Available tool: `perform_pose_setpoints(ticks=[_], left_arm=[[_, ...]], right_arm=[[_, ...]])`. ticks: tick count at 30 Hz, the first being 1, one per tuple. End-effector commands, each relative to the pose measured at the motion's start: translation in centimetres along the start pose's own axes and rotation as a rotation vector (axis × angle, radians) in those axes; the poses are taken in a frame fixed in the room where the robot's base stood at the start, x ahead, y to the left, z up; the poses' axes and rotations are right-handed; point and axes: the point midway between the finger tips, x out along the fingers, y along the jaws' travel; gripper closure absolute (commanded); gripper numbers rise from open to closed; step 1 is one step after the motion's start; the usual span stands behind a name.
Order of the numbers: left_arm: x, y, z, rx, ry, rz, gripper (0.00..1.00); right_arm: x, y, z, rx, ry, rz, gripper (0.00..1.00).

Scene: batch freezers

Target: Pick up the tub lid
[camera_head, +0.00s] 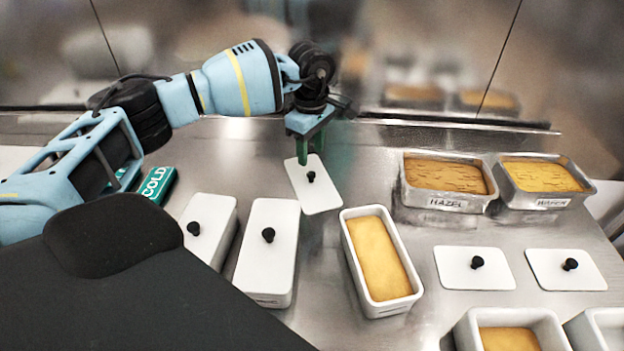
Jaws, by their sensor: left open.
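A loose white tub lid (318,198) with a black knob lies on the steel counter at the centre. My left gripper (311,160) is open and points down at this lid's far end, just behind the knob. Part of its fingers is hidden by the wrist, and I cannot tell whether they touch the lid. Two more loose white lids lie on the right, one (456,275) nearer the centre and one (590,278) near the right edge. An open white tub (414,292) of yellow ice cream stands in front of the centre lid. My right gripper is out of view.
Two lidded white tubs, one (211,207) left and one (278,220) beside it, stand left of the open tub. Steel pans, one marked HAZEL (446,203) and another (545,202), stand at the back right. A green COLD box (158,184) lies left.

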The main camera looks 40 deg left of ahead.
Motion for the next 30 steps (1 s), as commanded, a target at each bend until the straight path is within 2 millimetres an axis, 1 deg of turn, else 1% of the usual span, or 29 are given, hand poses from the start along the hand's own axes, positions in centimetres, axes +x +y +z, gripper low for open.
perform_pose_setpoints(ticks=[1,3,5,8,11,14,19,22,24,30], left_arm=[[1.2,-0.1,0.0,0.000,0.001,-0.008,0.54],[1.9,-0.1,0.0,0.001,0.001,-0.008,0.54],[2.2,0.0,0.0,0.000,0.000,-0.006,0.54],[2.0,0.0,0.0,0.000,0.000,-0.002,0.54],[2.4,0.1,0.0,0.000,0.000,-0.003,0.54],[3.5,0.1,-0.1,-0.001,0.001,-0.006,0.54],[6.0,0.4,-0.2,-0.001,0.001,-0.009,0.54],[7.2,0.3,-0.1,0.000,0.000,-0.008,0.54],[7.4,0.3,-0.1,0.000,0.001,-0.005,0.54],[7.1,0.4,-0.1,-0.001,0.000,-0.001,0.54]], right_arm=[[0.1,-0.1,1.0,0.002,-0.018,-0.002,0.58],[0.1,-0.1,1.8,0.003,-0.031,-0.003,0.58],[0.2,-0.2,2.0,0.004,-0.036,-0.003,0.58],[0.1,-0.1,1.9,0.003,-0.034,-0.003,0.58],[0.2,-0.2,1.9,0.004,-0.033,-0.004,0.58],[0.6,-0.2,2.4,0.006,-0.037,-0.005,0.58],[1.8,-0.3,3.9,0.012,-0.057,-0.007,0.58],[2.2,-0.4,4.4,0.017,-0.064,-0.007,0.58],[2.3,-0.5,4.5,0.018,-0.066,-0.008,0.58],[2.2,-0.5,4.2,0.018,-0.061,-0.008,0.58]])
